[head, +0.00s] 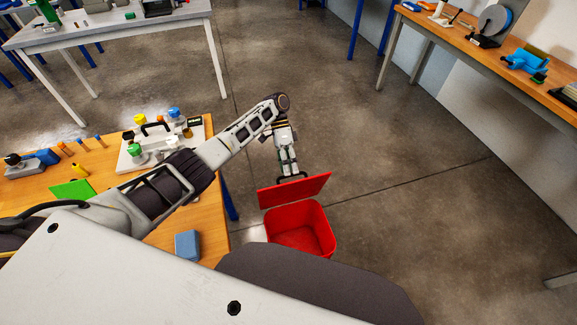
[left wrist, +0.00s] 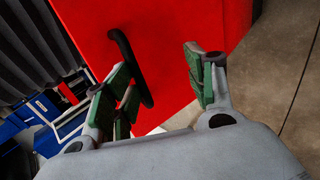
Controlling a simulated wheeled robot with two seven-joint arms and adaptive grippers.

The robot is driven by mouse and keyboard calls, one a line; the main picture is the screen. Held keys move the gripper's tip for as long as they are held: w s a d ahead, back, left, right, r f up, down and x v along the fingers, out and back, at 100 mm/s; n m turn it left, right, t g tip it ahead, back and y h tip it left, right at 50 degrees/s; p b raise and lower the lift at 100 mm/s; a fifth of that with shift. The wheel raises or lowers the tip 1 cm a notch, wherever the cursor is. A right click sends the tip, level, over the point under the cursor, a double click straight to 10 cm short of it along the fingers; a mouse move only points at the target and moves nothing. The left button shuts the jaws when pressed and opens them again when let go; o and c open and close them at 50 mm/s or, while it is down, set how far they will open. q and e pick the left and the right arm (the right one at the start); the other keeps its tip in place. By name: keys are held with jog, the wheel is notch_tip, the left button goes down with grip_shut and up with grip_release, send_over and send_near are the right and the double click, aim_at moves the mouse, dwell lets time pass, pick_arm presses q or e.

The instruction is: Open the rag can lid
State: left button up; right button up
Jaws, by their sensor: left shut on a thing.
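The red rag can (head: 328,232) stands on the floor beside the wooden bench. Its red lid (head: 305,190) is raised and tilted at the can's far side, so the open mouth and bare red inside show. My left gripper (head: 290,172) reaches down behind the lid and is shut on its black handle (left wrist: 130,66). In the left wrist view, the lid's red face (left wrist: 170,40) fills the upper middle, with the handle by the left green-padded finger. The exact contact is partly hidden. My right gripper is not in view.
The wooden bench (head: 205,225) at left holds a white tray (head: 125,160) with coloured-capped items, a green sheet (head: 72,189) and a blue block (head: 188,245). Another wooden bench (head: 440,42) stands at upper right. The floor right of the can is clear.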

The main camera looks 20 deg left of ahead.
pick_arm(q)
jog(key=shift+s+a+f, duration=0.1)
jog(key=shift+f, duration=0.2)
jog(key=shift+c, duration=0.2)
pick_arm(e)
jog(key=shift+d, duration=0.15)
pick_arm(q)
jog(key=shift+v, duration=2.65)
jog(key=shift+c, duration=0.2)
jog(key=v, duration=0.7)
jog(key=shift+r, duration=0.25)
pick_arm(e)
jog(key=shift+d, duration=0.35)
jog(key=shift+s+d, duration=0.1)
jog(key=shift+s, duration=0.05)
